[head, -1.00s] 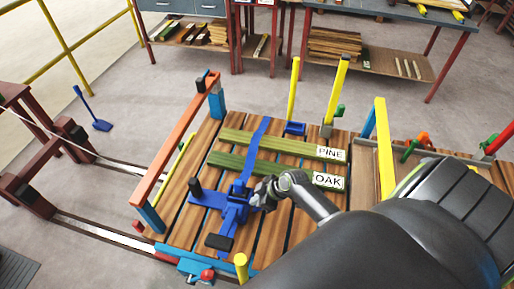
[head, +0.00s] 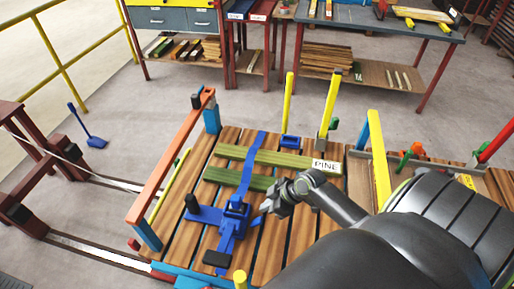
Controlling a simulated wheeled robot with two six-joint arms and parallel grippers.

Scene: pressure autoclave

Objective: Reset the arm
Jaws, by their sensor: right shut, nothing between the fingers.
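My right gripper (head: 267,208) is shut and empty, just right of the blue clamp (head: 233,211) on the slatted wooden cart (head: 188,235). My right arm comes in from the lower right and covers much of that corner. A green board labelled PINE (head: 265,156) lies across the cart under a blue strap (head: 250,160). A second green board (head: 237,179) lies in front of it; its right end is hidden behind my gripper and wrist. My left gripper is not in view.
An orange bar (head: 172,160) runs along the cart's left side. Yellow posts (head: 330,102) stand at its back and right. Rails (head: 100,244) lie on the floor at left. Workbenches with stacked wood (head: 325,60) stand behind, with open floor between.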

